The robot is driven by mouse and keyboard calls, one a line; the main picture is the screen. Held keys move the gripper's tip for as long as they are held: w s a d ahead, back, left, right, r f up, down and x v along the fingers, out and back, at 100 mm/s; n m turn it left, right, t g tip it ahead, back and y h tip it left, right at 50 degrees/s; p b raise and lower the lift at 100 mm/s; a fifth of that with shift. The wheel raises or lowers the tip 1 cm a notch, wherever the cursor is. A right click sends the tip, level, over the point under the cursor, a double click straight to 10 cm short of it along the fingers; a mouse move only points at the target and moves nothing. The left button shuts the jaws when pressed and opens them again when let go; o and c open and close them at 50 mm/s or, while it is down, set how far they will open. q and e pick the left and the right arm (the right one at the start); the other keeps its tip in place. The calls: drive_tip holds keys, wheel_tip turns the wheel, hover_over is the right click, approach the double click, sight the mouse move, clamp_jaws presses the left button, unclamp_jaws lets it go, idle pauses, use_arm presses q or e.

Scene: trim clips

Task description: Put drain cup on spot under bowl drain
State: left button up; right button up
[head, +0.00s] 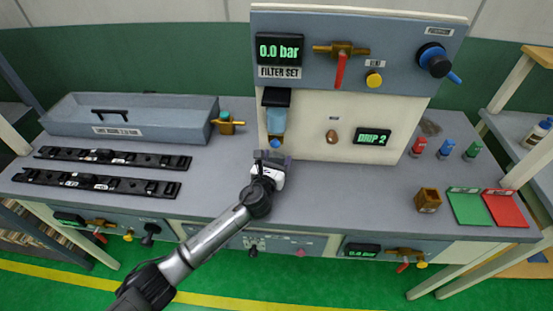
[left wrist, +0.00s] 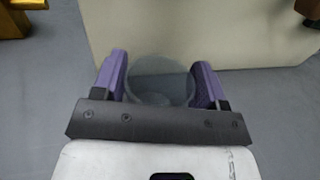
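The drain cup (left wrist: 160,82) is a clear, greyish round cup between the two purple fingers of my left gripper in the left wrist view. Both fingers (left wrist: 160,85) lie against its sides. In the head view my left gripper (head: 272,156) is at the foot of the panel, just below the filter bowl (head: 276,121). The bowl is pale blue and see-through, with a darker blue drain (head: 275,143) at its bottom. The cup and the spot are not clear in the head view; the gripper covers that place. I cannot tell whether the cup touches the bench. My right gripper is not in view.
The panel (head: 350,115) rises right behind the gripper. A brass valve (head: 228,124) and a grey tray (head: 140,130) stand to the left, with black clip rails (head: 95,184) in front. The middle right bench is clear.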

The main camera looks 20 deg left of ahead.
use_arm(q)
drive_tip(key=o, duration=0.3)
drive_tip(key=shift+o, duration=0.2)
drive_tip(key=shift+r, duration=0.3)
drive_tip(key=s+p, duration=0.3)
drive_tip(key=s, duration=0.8)
drive_tip(key=shift+s+f, duration=0.1)
drive_tip(key=shift+s, duration=0.4)
